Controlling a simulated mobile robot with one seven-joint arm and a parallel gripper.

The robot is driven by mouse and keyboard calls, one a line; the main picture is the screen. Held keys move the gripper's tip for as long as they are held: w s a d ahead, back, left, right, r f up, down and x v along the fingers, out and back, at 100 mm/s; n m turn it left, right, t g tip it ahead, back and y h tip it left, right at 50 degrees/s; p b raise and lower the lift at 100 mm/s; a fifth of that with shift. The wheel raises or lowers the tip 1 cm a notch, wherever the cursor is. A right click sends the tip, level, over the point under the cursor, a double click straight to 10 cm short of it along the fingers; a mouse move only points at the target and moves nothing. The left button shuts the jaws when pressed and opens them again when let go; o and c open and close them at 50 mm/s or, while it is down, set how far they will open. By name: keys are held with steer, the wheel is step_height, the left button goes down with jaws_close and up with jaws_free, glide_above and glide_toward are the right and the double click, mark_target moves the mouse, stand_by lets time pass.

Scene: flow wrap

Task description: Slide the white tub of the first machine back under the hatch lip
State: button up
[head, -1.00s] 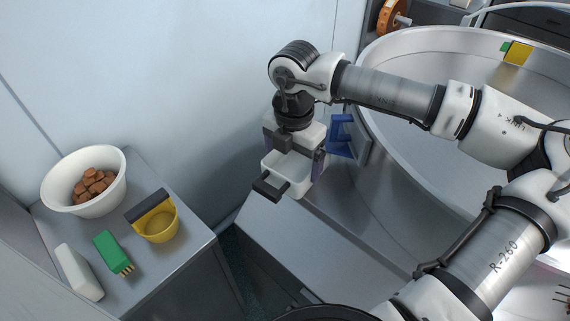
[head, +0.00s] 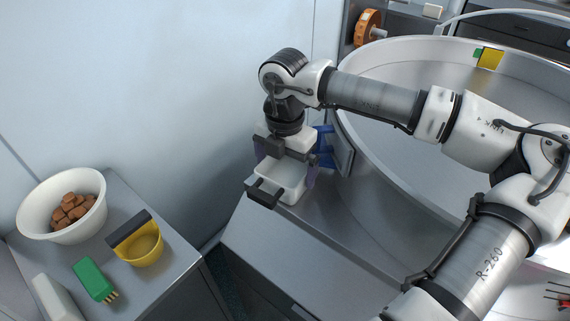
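The white tub (head: 281,187) is a small, open box with a dark handle (head: 263,194) on its front. It sits on the metal ledge of the machine, left of the big steel bowl. My gripper (head: 286,165) points down over it, with purple-faced fingers at its left and right sides, seemingly pressed on its walls. The far part of the tub is hidden under my gripper. Blue brackets on a grey plate (head: 342,150), possibly the hatch, stand just right of the tub. I cannot make out the lip clearly.
The big steel bowl (head: 392,165) fills the right, behind my arm. A pale wall stands behind.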

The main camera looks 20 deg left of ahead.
step_height(320, 180, up, 14)
steer(key=b, duration=0.2)
stand_by(0.4)
steer(key=shift+f, duration=0.1)
steer(key=s+a+r, duration=0.2)
steer(key=s+r, duration=0.1)
steer(key=s, duration=0.3)
steer(key=shift+s+a, duration=0.25)
steer(key=shift+s, duration=0.05)
stand_by(0.5)
